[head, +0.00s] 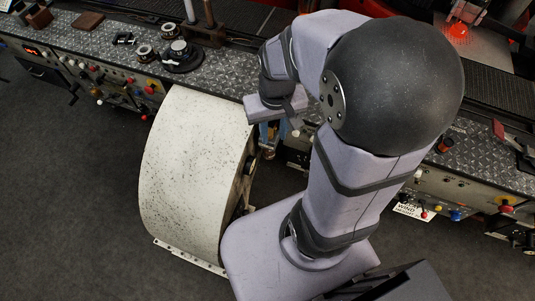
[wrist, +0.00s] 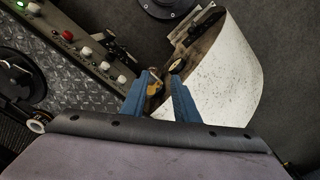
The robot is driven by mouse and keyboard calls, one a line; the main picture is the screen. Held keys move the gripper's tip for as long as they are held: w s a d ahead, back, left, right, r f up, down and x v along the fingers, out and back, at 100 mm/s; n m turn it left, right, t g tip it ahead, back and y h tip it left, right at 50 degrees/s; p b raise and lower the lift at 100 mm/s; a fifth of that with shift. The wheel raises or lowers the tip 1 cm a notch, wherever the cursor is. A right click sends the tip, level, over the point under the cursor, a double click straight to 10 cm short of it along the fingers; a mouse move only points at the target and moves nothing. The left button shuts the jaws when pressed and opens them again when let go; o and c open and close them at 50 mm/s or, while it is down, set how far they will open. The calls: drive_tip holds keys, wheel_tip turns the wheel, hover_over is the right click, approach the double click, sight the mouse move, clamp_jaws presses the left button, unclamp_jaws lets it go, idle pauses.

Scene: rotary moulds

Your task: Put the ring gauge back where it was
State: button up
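I cannot say for certain which piece is the ring gauge. Two small metal rings stand on the bench in the head view: a front ring (head: 145,53) and a back ring (head: 169,29). They are beside a black round stand (head: 182,60) with a silver piece on top. A pale ring (wrist: 37,126) shows at the left in the wrist view. My gripper (wrist: 160,82) points down beside the white drum, its blue fingers apart. A small brass-coloured part (wrist: 153,88) shows between the fingers, not visibly gripped. In the head view my gripper (head: 268,142) is partly hidden by my arm.
The large speckled white drum (head: 192,175) stands on the floor in front of the bench. The diamond-plate bench (head: 225,72) runs across the back, with knobs along its front panel (head: 95,75). A brown block (head: 87,21) lies at the back left. Open floor (head: 75,190) is at left.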

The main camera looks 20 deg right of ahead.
drive_tip(key=s+a+f+n, duration=0.1)
drive_tip(key=s+a, duration=0.3)
drive_tip(key=s, duration=0.1)
drive_tip(key=shift+f+n+g, duration=0.25)
drive_tip(key=shift+n+g, duration=0.05)
drive_tip(key=shift+n, duration=0.1)
